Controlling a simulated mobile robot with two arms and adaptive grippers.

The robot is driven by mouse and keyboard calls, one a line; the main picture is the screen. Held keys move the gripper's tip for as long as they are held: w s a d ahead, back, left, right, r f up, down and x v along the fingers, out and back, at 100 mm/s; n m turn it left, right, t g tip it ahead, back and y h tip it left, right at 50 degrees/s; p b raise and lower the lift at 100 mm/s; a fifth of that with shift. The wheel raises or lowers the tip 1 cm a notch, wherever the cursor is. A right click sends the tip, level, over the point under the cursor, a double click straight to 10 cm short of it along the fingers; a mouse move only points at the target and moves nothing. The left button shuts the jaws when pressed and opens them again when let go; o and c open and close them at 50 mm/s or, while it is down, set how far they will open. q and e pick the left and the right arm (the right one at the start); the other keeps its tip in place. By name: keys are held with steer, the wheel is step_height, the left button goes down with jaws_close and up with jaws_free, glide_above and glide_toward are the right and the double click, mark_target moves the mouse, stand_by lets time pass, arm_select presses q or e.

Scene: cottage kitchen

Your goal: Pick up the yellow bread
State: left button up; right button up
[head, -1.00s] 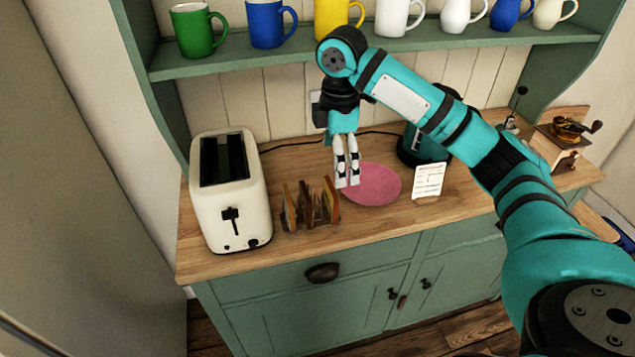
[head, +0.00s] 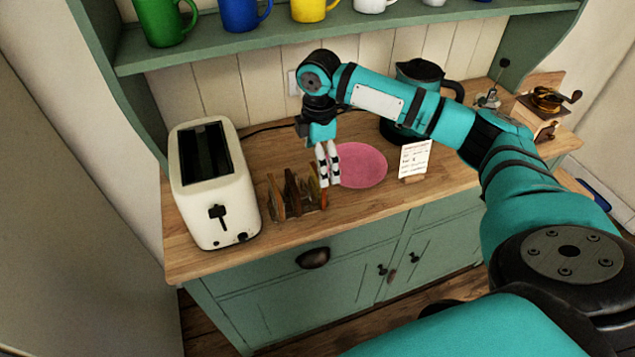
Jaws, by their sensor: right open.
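A wooden rack (head: 297,213) holds several thin upright slices in brown and tan shades, right of the toaster. The slice at its right end (head: 323,198) looks more orange-yellow; I cannot tell for certain which slice is the yellow bread. My right gripper (head: 328,184) points down with its two white fingers slightly apart and nothing visible between them. Its tips are beside the rack's right end, over the left edge of the pink round mat (head: 362,166). Whether they touch the end slice is unclear. My left gripper is not in view.
A cream toaster (head: 213,184) stands left of the rack. A coffee grinder (head: 541,105) is at far right. A shelf (head: 300,36) with several mugs hangs above.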

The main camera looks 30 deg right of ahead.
mark_target(318, 186)
steer(key=shift+f, duration=0.25)
step_height(318, 186, down, 4)
steer(key=shift+w+a+r+p, duration=0.1)
steer(key=shift+r+p, duration=0.05)
steer(key=shift+p, duration=0.8)
steer(key=shift+f, duration=0.55)
steer(key=c, duration=0.4)
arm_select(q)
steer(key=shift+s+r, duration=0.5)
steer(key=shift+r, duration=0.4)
arm_select(e)
steer(key=shift+r, duration=0.15)
